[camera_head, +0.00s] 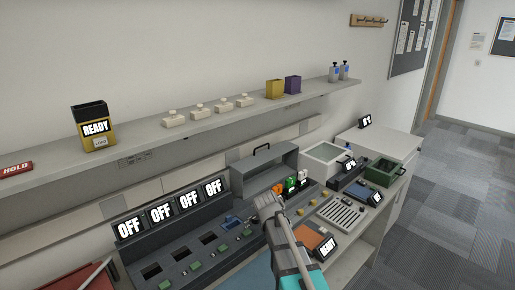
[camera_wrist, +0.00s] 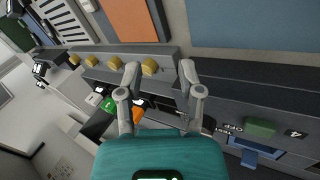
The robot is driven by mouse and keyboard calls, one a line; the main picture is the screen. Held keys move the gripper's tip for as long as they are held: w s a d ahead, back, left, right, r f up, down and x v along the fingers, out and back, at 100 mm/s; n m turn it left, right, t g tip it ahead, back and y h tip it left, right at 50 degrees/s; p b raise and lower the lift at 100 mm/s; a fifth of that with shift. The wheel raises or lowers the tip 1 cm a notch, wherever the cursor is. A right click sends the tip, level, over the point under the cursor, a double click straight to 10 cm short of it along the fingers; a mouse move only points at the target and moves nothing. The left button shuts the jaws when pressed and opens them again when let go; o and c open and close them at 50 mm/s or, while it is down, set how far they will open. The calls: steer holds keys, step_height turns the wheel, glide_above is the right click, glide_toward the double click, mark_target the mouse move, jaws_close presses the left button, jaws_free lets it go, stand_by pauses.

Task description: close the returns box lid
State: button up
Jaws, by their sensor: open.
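A grey upright panel with a black handle on top (camera_head: 265,170) stands at the back of the bench in the head view. It looks like a raised lid, but no returns label is legible. Orange, green and white items (camera_head: 290,185) stand just in front of it; they also show in the wrist view (camera_wrist: 110,105). My gripper (camera_head: 268,200) is in front of these items in the head view. In the wrist view my gripper (camera_wrist: 160,75) has its two fingers apart, with nothing held between them. A yellow knob (camera_wrist: 150,68) shows between the fingertips.
A row of OFF displays (camera_head: 170,210) stands left on the bench. A white open-topped box (camera_head: 328,153) and a green tray (camera_head: 383,170) are at the right. A shelf (camera_head: 230,108) runs above.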

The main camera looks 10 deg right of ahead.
steer(key=w+a+r+n+t+h+p, duration=0.1)
steer(key=w+a+r+n+t+h, duration=0.2)
steer(key=w, duration=0.7)
steer(key=w+a+r+n+t+h, duration=0.1)
steer(key=w+r+n+t, duration=0.2)
steer(key=w, duration=0.7)
step_height(320, 180, up, 8)
steer(key=n+t, duration=0.3)
steer(key=n, duration=0.4)
glide_above(244, 166)
steer(key=shift+a+r+p, duration=0.15)
steer(key=shift+r+p, duration=0.05)
steer(key=shift+p, duration=0.15)
steer(key=shift+w, duration=0.1)
steer(key=b+x, duration=0.1)
steer(key=x, duration=0.3)
steer(key=b+x, duration=0.1)
steer(key=x, duration=0.8)
steer(key=shift+w+d+r+b, duration=0.2)
steer(key=shift+w+d+b, duration=0.1)
steer(key=shift+b, duration=0.1)
steer(key=shift+s, duration=0.1)
jaws_close()
